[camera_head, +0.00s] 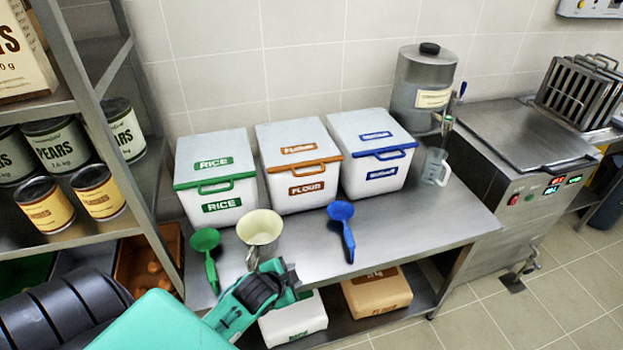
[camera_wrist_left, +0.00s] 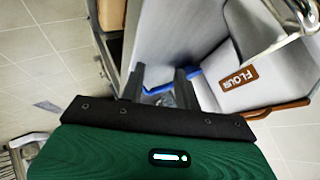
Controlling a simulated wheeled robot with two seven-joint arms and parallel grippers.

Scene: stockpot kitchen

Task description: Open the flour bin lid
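The flour bin (camera_head: 303,193) is a white box on the steel table, between two similar bins. Its pale lid (camera_head: 290,135), with an orange front handle (camera_head: 304,165), lies shut. The bin also shows turned sideways in the left wrist view (camera_wrist_left: 268,75), with its orange handle (camera_wrist_left: 277,110) at the lower right. My left gripper (camera_head: 285,268) is at the table's front edge, in front of and below the bin, apart from it. In the left wrist view its two dark fingers (camera_wrist_left: 160,76) stand apart with nothing visibly held. My right gripper is not in view.
A green scoop (camera_head: 206,248) and a blue scoop (camera_head: 342,220) lie on either side. The rice bin (camera_head: 217,190) and a blue-handled bin (camera_head: 375,165) flank the flour bin. Shelves with cans are left.

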